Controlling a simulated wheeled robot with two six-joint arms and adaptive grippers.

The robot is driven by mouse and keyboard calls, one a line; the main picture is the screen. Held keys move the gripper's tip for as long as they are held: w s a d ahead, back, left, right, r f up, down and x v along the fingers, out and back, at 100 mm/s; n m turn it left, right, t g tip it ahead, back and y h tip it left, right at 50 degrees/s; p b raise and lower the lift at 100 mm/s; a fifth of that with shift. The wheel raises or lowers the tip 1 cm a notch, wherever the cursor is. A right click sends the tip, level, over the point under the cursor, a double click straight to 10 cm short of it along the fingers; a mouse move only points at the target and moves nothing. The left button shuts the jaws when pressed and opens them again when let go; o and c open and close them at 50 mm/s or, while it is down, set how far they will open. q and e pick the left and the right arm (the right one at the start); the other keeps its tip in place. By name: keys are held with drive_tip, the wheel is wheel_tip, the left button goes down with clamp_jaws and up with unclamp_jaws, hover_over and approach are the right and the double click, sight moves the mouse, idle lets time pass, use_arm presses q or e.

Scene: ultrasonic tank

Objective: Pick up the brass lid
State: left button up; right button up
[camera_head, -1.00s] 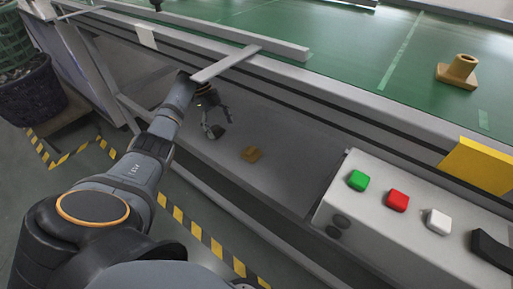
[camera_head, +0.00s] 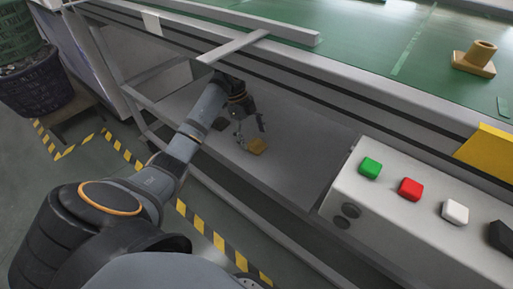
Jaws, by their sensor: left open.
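Another brass part (camera_head: 475,58), with an upright round neck on a flat base, stands on the green conveyor at the upper right. My right gripper is not in view.
A grey control box with green (camera_head: 370,167), red (camera_head: 410,189) and white (camera_head: 455,211) buttons stands to the right of the ledge. The conveyor rail (camera_head: 330,85) runs above the ledge. A dark basket (camera_head: 35,85) is at the far left.

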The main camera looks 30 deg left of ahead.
use_arm(q)
drive_tip(key=shift+x, duration=0.95)
drive_tip(key=shift+a, duration=0.1)
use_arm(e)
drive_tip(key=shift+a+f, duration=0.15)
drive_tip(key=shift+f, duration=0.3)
use_arm(q)
drive_tip(key=shift+r, duration=0.1)
drive_tip(key=c, duration=1.6)
drive_tip(key=shift+r, duration=0.1)
